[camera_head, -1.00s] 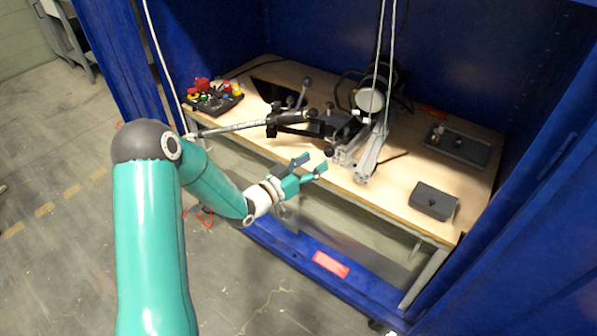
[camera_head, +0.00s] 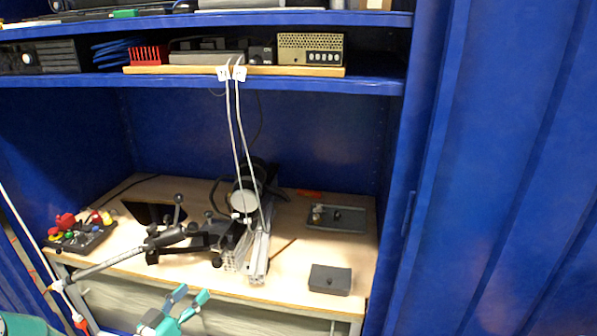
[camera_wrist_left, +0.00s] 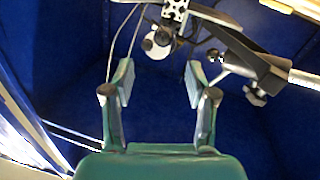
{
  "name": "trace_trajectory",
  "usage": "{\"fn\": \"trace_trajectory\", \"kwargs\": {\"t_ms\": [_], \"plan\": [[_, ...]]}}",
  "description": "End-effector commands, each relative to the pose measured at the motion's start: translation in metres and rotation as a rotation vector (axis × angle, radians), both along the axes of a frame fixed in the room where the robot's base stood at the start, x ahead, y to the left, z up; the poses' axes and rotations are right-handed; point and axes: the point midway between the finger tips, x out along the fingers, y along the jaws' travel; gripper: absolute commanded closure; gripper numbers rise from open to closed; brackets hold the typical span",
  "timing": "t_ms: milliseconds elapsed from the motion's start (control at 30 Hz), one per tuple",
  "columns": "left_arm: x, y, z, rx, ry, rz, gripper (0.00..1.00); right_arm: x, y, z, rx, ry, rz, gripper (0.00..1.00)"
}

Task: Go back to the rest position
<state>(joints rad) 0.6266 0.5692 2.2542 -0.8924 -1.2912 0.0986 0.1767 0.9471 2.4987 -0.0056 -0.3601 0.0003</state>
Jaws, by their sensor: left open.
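My left gripper (camera_head: 188,297) is at the bottom of the head view, in front of the table's front edge. Its teal fingers are apart. In the left wrist view the gripper (camera_wrist_left: 160,84) is open with nothing between its fingers. Behind it are the clamp arm and the thruster rig, apart from the fingers. Most of my left arm is below the head view. My right gripper is not in view.
The wooden table (camera_head: 300,272) stands inside a blue cabinet. It holds a control box (camera_head: 82,236), a black clamp arm (camera_head: 190,240), a grey box (camera_head: 330,280) and a grey tray (camera_head: 337,218). Shelves (camera_head: 380,84) hold equipment above. White cords (camera_head: 238,130) hang to the rig.

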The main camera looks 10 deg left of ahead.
Motion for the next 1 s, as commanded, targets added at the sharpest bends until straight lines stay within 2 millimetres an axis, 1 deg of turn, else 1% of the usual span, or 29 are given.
{"fn": "trace_trajectory", "kwargs": {"t_ms": [33,67,133,167,200,233,267,300,333,367,400,433,467,500,567,600,700,800,833,933,967,1000], "plan": [[0.003,-0.012,0.009,-0.004,-0.002,-0.024,0.43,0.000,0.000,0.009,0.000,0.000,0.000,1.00],[0.005,-0.021,0.011,-0.010,0.000,-0.041,0.43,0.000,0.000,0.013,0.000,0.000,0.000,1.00],[0.009,-0.050,0.017,-0.030,0.014,-0.097,0.43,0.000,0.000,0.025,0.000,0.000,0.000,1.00],[0.009,-0.066,0.018,-0.046,0.028,-0.122,0.43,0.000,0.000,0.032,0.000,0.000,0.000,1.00],[0.009,-0.091,0.017,-0.072,0.066,-0.153,0.43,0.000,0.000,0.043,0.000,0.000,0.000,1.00],[0.008,-0.111,0.011,-0.091,0.115,-0.171,0.43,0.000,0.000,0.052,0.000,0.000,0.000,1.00],[0.004,-0.129,0.000,-0.104,0.184,-0.181,0.43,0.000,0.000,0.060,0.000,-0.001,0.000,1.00],[-0.004,-0.151,-0.018,-0.114,0.292,-0.188,0.43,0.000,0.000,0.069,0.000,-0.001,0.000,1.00],[-0.013,-0.165,-0.035,-0.116,0.381,-0.191,0.43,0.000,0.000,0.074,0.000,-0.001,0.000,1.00],[-0.025,-0.179,-0.051,-0.115,0.473,-0.192,0.43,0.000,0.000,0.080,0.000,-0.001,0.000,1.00],[-0.043,-0.193,-0.073,-0.109,0.599,-0.191,0.43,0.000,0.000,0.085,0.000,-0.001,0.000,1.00],[-0.059,-0.200,-0.089,-0.103,0.689,-0.185,0.43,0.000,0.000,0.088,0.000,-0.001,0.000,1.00],[-0.075,-0.207,-0.102,-0.095,0.779,-0.181,0.43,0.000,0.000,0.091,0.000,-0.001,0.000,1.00],[-0.098,-0.212,-0.120,-0.086,0.893,-0.172,0.43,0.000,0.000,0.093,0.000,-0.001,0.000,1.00],[-0.133,-0.215,-0.142,-0.075,1.054,-0.154,0.43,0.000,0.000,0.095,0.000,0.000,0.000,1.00],[-0.154,-0.214,-0.154,-0.072,1.148,-0.137,0.43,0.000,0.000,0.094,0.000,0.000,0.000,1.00],[-0.198,-0.210,-0.172,-0.077,1.340,-0.097,0.43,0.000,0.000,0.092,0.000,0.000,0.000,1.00],[-0.225,-0.207,-0.176,-0.084,1.466,-0.077,0.43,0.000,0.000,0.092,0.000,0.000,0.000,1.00],[-0.230,-0.207,-0.176,-0.086,1.488,-0.075,0.43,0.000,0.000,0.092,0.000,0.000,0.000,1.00],[-0.237,-0.208,-0.177,-0.082,1.520,-0.085,0.43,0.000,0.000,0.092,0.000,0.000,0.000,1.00],[-0.238,-0.208,-0.177,-0.080,1.522,-0.088,0.45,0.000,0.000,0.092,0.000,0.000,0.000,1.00],[-0.238,-0.208,-0.177,-0.079,1.522,-0.089,0.51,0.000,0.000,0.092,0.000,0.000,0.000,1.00]]}}
